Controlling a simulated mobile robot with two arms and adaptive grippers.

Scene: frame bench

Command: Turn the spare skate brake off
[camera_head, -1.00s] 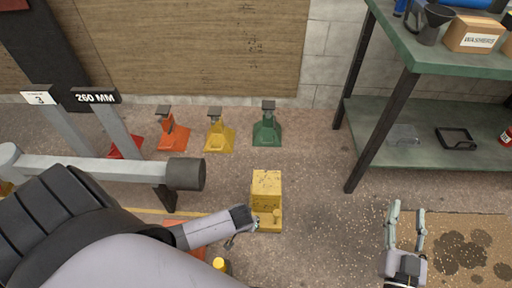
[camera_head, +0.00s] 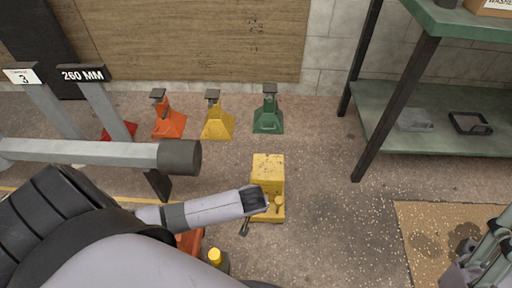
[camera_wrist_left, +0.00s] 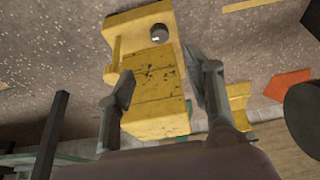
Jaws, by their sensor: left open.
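A worn yellow block on a low yellow base (camera_head: 268,168) stands on the floor, seemingly the spare skate. A small yellow peg (camera_head: 278,203) rises from its base; it also shows in the left wrist view (camera_wrist_left: 115,52), beside a dark round knob (camera_wrist_left: 158,34). I cannot tell which part is the brake. My left gripper (camera_head: 255,206) is at the base's near left side. In the left wrist view its open fingers (camera_wrist_left: 160,72) lie either side of the block; contact is unclear. My right gripper (camera_head: 490,243) is open and empty at the right edge, partly cut off.
Orange (camera_head: 168,122), yellow (camera_head: 217,122) and green (camera_head: 268,118) stands line the back wall. A grey bar with a dark end (camera_head: 180,157) juts in from the left. An orange item with a yellow knob (camera_head: 215,256) is partly hidden by my arm. A green shelf (camera_head: 440,110) stands right.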

